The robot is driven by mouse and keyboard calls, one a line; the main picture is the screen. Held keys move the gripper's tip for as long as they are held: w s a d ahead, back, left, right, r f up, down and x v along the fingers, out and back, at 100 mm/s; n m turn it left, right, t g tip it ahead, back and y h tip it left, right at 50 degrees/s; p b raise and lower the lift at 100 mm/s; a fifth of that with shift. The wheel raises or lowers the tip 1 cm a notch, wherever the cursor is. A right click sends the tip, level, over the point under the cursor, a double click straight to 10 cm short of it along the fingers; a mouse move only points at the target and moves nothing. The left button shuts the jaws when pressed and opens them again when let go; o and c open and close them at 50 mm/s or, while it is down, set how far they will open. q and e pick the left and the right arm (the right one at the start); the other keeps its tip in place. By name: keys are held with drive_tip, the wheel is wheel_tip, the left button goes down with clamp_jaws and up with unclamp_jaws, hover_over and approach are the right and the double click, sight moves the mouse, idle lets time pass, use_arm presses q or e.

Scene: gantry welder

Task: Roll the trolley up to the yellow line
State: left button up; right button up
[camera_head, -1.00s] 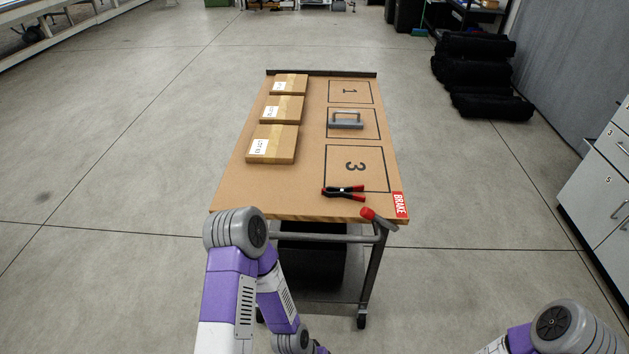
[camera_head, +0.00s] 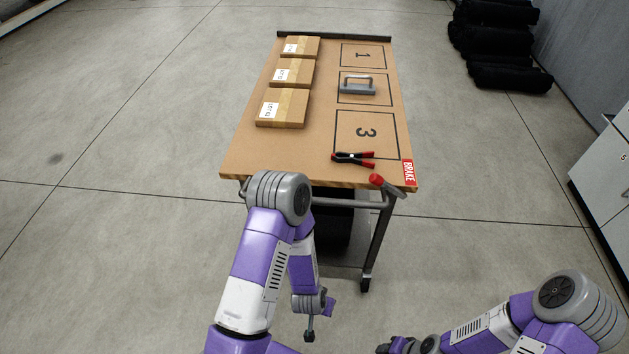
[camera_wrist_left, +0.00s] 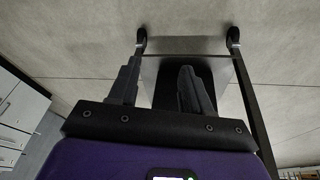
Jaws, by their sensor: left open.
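The trolley (camera_head: 232,160) stands in front of me with a brown wooden top and a grey tube frame. Its handle bar (camera_head: 345,205) runs along the near edge, partly hidden by my left arm. A brake lever with a red knob (camera_head: 376,180) sits at the near right corner beside a red BRAKE label (camera_head: 408,172). My left gripper (camera_wrist_left: 160,75) is open and empty in the left wrist view, with the trolley's lower frame and casters beyond its fingers. In the head view my left arm hangs before the near side. No yellow line shows.
Several cardboard boxes (camera_head: 283,108) lie on the trolley's left half. A grey handled block (camera_head: 357,88) and a red-black clamp (camera_head: 352,159) lie on the right half. Black rolls (camera_head: 505,75) and a white cabinet (camera_head: 600,170) stand to the right. The floor left is clear.

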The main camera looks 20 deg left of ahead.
use_arm(q)
drive_tip(key=w+a+r+m+t+y, duration=0.5)
drive_tip(key=w+a+r+t+y, duration=0.15)
drive_tip(key=w+r, duration=0.35)
wheel_tip(320, 180, up, 15)
drive_tip(key=w+m+t+y, duration=0.2)
drive_tip(key=m+t+y, duration=0.25)
drive_tip(key=y, duration=0.25)
drive_tip(key=x, duration=0.7)
drive_tip(key=shift+w+d+r+t, duration=0.2)
drive_tip(key=shift+w+r+t, duration=0.1)
drive_tip(key=shift+r, duration=0.1)
drive_tip(key=shift+c, duration=0.4)
clamp_jaws()
